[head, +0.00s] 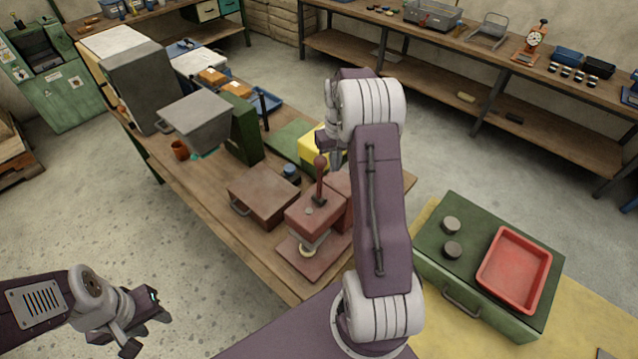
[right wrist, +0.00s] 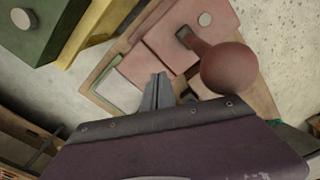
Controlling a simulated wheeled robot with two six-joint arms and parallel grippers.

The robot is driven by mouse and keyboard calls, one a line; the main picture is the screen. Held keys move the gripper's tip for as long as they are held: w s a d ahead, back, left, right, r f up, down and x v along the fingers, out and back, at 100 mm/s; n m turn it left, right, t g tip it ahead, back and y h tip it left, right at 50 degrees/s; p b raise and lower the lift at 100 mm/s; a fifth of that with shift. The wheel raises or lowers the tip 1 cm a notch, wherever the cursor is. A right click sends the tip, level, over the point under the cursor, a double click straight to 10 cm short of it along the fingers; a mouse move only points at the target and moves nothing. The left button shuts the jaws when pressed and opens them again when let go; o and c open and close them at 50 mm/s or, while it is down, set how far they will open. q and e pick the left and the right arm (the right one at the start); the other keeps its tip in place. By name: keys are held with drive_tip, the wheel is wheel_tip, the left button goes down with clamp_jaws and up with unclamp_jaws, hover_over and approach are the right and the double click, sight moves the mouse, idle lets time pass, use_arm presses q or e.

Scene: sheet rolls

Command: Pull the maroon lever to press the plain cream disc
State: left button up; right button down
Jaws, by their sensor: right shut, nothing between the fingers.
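The maroon lever (head: 319,190) stands nearly upright on a red-brown press (head: 305,222), with a round knob on top. In the right wrist view the knob (right wrist: 228,70) is large, to the right of the fingers. The cream disc (head: 307,251) lies low at the front of the press, over its base plate; only its edge shows. My right gripper (head: 336,163) is shut and empty, close beside the lever knob; I cannot tell if they touch. Its fingers (right wrist: 158,92) show together in the right wrist view. My left gripper (head: 150,322) is open and empty, low at the left, away from the table.
A brown box with a handle (head: 263,196) stands left of the press. A blue-topped jar (head: 291,171) and a yellow block (head: 313,148) are behind. A green case (head: 440,275) with a red tray (head: 515,268) is at right. My right arm hides part of the table.

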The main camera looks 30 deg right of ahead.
drive_tip(key=d+r+p, duration=0.3)
drive_tip(key=r+p, duration=0.5)
drive_tip(key=p, duration=0.1)
drive_tip(key=shift+w+r+p, duration=0.35)
drive_tip(key=shift+p, duration=0.05)
